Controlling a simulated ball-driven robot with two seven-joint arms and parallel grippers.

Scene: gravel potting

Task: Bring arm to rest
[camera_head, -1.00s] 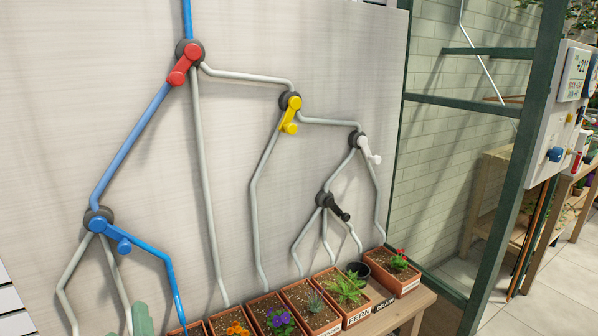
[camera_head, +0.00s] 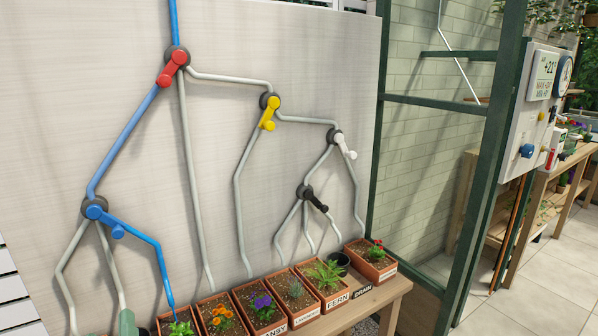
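Neither of my grippers shows in the head view, and no part of my arms can be made out for certain. On the pale panel (camera_head: 90,60) ahead, branching pipes carry valves with coloured handles: red (camera_head: 172,69), yellow (camera_head: 268,113), white (camera_head: 345,145), black (camera_head: 315,198) and blue (camera_head: 104,217). The pipe from the top through the red valve to the blue valve is blue, and so is its right branch (camera_head: 158,250) down to the leftmost planter (camera_head: 180,325). The other pipes are grey.
Several terracotta planters with plants, such as orange flowers (camera_head: 222,319) and purple flowers (camera_head: 263,302), stand in a row on a wooden bench (camera_head: 392,293). A green metal frame (camera_head: 487,170) stands to the right. Open tiled floor (camera_head: 540,285) lies at the lower right.

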